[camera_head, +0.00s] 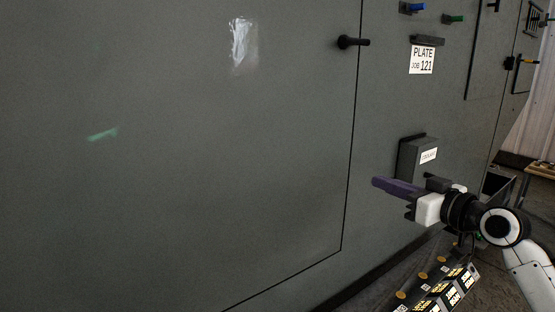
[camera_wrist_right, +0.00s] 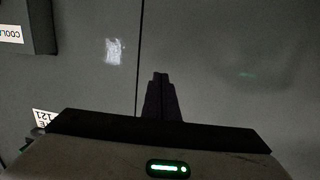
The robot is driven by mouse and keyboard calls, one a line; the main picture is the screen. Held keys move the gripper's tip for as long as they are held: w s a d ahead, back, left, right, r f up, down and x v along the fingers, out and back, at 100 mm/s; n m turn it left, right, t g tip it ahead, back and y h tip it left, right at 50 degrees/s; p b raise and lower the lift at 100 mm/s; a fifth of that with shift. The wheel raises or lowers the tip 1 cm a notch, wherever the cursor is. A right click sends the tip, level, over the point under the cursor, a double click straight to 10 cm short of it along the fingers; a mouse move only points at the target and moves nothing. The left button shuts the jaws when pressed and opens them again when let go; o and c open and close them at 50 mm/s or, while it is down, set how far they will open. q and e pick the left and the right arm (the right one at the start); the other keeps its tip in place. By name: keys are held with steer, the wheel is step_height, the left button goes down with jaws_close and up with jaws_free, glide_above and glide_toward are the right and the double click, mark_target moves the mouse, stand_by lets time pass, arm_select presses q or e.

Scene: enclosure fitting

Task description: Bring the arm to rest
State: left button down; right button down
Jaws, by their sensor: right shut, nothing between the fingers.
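My right arm comes in from the lower right of the head view. Its gripper (camera_head: 378,182) points left in front of the grey enclosure wall (camera_head: 200,200), with its dark purple fingers together and nothing between them. In the right wrist view the closed fingers (camera_wrist_right: 160,78) show as a dark narrow wedge in front of the wall, beside a vertical seam. I cannot tell how far the fingertips are from the wall. My left gripper is in neither view.
A labelled dark box (camera_head: 415,158) sticks out of the wall just behind my right gripper. A black handle (camera_head: 353,42), a blue knob (camera_head: 411,8) and a green knob (camera_head: 453,19) project above. A strip with yellow-labelled parts (camera_head: 440,290) lies below.

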steer(key=s+a+f+m+g+h+p, duration=0.1)
steer(key=s+a+f, duration=0.1)
steer(key=s+f, duration=0.5)
steer(key=s+a+f+g+h+p, duration=0.1)
steer(key=s+a+f, duration=0.15)
steer(key=f, duration=0.95)
steer(key=s+a+f+m+g+h+p, duration=0.1)
steer(key=s+a+f+g, duration=0.15)
steer(key=s+f, duration=0.45)
steer(key=s+a+f+g+h+p, duration=0.1)
steer(key=s+a+f, duration=0.1)
steer(key=s+f, duration=0.4)
steer(key=s+a+f+g+p, duration=0.1)
steer(key=s+a+f, duration=0.2)
steer(key=s+f, duration=0.4)
steer(key=s, duration=0.8)
steer(key=shift+s+m+h+p, duration=0.2)
steer(key=shift+m+h+p, duration=0.15)
steer(key=shift+m+h, duration=0.05)
steer(key=shift+f, duration=0.1)
